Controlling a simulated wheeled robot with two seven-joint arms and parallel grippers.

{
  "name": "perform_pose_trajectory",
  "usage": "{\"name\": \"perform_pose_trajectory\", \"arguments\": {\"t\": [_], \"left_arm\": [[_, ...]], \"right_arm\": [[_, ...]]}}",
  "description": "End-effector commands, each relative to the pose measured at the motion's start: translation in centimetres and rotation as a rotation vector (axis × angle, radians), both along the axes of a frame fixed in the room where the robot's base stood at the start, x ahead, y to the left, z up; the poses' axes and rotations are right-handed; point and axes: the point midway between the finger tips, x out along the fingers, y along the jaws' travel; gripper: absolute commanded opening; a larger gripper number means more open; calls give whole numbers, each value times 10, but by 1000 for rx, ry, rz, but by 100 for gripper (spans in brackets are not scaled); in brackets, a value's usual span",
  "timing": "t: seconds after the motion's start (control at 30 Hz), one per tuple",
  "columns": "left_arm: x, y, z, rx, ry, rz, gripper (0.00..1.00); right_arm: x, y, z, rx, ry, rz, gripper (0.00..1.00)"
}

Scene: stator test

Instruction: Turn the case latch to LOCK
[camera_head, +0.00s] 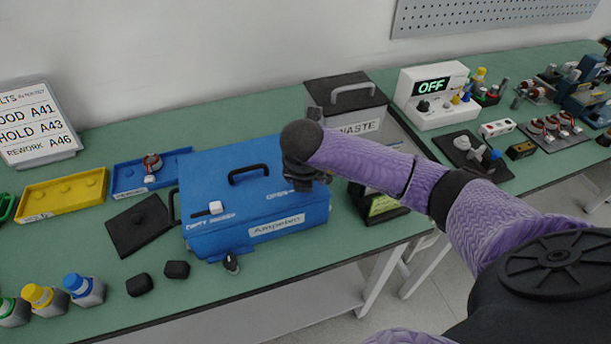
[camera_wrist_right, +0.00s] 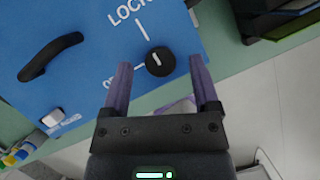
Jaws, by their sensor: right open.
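The blue case (camera_head: 255,195) stands on the bench with its lid down and a black carry handle (camera_head: 248,173) on top. In the right wrist view its latch (camera_wrist_right: 160,62) is a round black knob with a short white mark. The LOCK label (camera_wrist_right: 128,11) and its line lie above the knob; a partly hidden OPEN label (camera_wrist_right: 113,82) lies to its lower left. My right gripper (camera_wrist_right: 160,65) is open, its purple fingers either side of the knob in the picture; contact cannot be told. In the head view my right gripper (camera_head: 305,182) hides the latch.
A grey WASTE bin (camera_head: 345,105) stands behind the case, close to my right arm. A black square plate (camera_head: 140,225) and a blue tray (camera_head: 125,180) lie left of it. Small black blocks (camera_head: 177,269) and bottles (camera_head: 85,290) are near the front edge.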

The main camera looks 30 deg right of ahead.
Motion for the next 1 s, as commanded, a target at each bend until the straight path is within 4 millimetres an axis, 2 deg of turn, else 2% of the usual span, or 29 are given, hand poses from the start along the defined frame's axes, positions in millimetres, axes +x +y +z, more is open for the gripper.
{"name": "perform_pose_trajectory", "arguments": {"t": [0.2, 0.4, 0.9, 0.97, 1.0], "left_arm": [[1, 0, 16, 1, -3, -1, 0], [1, 0, 22, 1, -3, 1, 0], [1, -3, 21, -5, -3, 3, 0], [1, -4, 21, -5, -3, 3, 0], [1, -4, 21, -5, -3, 3, 0]], "right_arm": [[-15, 12, 53, -1, -6, 3, 78], [-27, 20, 84, 0, -3, 1, 78], [-29, 23, 87, 7, 0, 5, 78], [-30, 36, 82, 58, 4, 52, 78], [-32, 54, 76, 136, 6, 117, 78]]}}
